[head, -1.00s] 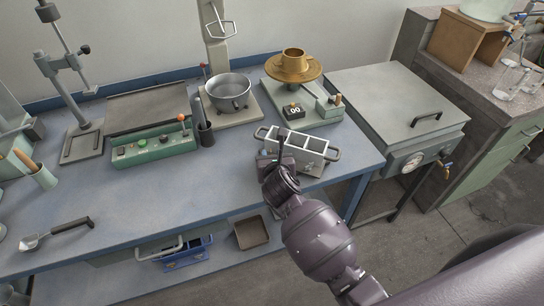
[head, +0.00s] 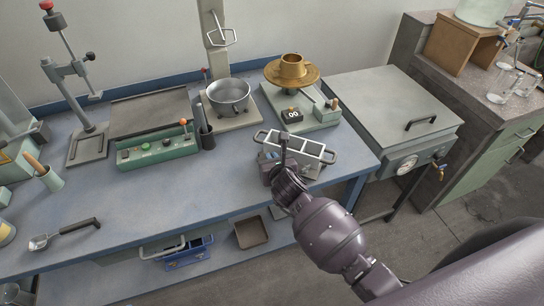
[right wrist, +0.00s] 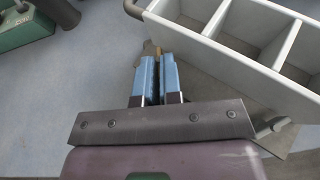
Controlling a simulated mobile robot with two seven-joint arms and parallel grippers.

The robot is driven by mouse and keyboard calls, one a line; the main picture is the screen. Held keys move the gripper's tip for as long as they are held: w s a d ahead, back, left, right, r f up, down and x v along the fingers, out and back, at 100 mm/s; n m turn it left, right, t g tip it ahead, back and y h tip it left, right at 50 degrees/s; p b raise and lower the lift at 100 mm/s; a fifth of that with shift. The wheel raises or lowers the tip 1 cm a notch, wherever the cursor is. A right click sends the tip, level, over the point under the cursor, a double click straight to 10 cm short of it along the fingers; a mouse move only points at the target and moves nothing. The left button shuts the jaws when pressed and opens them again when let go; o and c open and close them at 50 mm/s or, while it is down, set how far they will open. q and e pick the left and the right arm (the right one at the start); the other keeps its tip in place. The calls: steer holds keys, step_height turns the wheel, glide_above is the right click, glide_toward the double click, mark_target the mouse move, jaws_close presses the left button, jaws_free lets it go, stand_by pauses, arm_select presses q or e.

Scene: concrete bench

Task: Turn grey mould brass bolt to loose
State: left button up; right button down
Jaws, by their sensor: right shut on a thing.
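The grey mould (head: 318,149), a long open box with three compartments and a loop handle at each end, sits near the bench's front right edge. In the right wrist view its grey wall (right wrist: 225,52) runs off to the right of the fingers. My right gripper (head: 270,160) is at the mould's left end, its fingers mostly hidden by the wrist in the head view. In the right wrist view the blue-padded fingers (right wrist: 157,66) are close together, shut on the brass bolt (right wrist: 152,47), of which only a small brownish part shows at the tips. My left gripper is not in view.
Behind the mould stand a flow table with a brass cone (head: 292,72) and a steel mixing bowl (head: 229,97). A green control box (head: 158,149) is to the left.

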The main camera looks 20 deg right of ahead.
steer(key=n+y+p, duration=0.1)
steer(key=p, duration=0.1)
steer(key=n+y+p, duration=0.2)
steer(key=p, duration=0.1)
steer(key=shift+d+r+g+y, duration=0.1)
steer(key=shift+d+g+y, duration=0.2)
steer(key=shift+d, duration=0.1)
steer(key=shift+n+y+p, duration=0.5)
steer(key=shift+p, duration=0.25)
steer(key=shift+f+p, duration=0.2)
steer(key=shift+p, duration=0.1)
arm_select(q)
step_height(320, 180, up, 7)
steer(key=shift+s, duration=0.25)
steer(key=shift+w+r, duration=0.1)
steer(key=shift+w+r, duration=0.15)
arm_select(e)
steer(key=c, duration=1.3)
jaws_free()
steer(key=shift+w, duration=0.1)
